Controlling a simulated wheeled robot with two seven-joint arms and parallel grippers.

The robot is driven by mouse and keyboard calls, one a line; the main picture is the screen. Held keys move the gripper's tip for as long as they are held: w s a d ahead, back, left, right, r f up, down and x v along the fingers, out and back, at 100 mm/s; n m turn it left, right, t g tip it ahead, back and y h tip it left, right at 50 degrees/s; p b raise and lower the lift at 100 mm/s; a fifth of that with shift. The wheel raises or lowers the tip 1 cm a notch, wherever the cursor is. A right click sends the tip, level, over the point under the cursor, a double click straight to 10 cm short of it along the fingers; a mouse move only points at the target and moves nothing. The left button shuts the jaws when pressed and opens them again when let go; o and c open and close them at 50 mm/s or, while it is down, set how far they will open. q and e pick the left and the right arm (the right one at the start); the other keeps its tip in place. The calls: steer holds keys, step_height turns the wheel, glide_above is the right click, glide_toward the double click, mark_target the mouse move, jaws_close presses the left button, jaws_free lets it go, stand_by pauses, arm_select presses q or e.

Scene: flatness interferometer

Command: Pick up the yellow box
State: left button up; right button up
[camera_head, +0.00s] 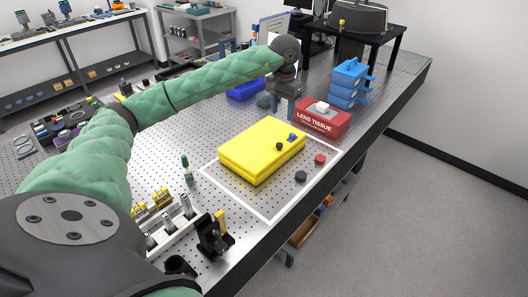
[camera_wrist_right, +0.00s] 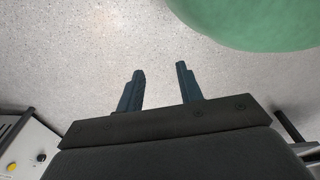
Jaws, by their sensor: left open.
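The yellow box (camera_head: 262,150) lies flat on the perforated metal table, inside a white outlined square. Two small knobs, one black and one blue, sit on its top near the right end. My left gripper (camera_head: 284,108) is beyond the box, near the red lens tissue box, pointing down and apart from the yellow box. It is open, with nothing seen between its fingers. My right gripper (camera_wrist_right: 160,85) shows in the right wrist view with its two fingers apart and empty above the grey floor. The yellow box is not clearly seen in that view.
The red lens tissue box (camera_head: 320,119) stands behind the yellow box, close to my left gripper. Blue stacked drawers (camera_head: 348,84) stand farther back. A red knob (camera_head: 320,159) and a dark knob (camera_head: 300,177) sit right of the box. A black holder (camera_head: 212,238) stands at the front.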

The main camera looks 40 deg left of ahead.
arm_select(q)
steer(key=b, duration=0.3)
glide_above(279, 144)
step_height(279, 144, down, 4)
steer(key=f, duration=0.1)
steer(key=b, duration=0.1)
steer(key=f+b, duration=0.1)
steer(key=shift+d+f+b, duration=0.3)
steer(key=shift+f, duration=0.15)
arm_select(e)
steer(key=w+a+r, duration=0.4)
steer(key=w+r, duration=0.3)
steer(key=r, duration=0.4)
arm_select(q)
steer(key=shift+f+p, duration=0.8)
steer(key=shift+f, duration=0.5)
steer(key=f+p, duration=0.1)
steer(key=f, duration=0.1)
steer(key=f+p, duration=0.1)
steer(key=shift+a+f+p, duration=0.2)
steer(key=shift+f+p, duration=0.15)
steer(key=shift+p, duration=0.05)
steer(key=shift+f, duration=0.6)
arm_select(e)
steer(key=s+d+f, duration=0.3)
steer(key=f, duration=0.7)
steer(key=shift+d, duration=0.35)
steer(key=shift+f, duration=0.1)
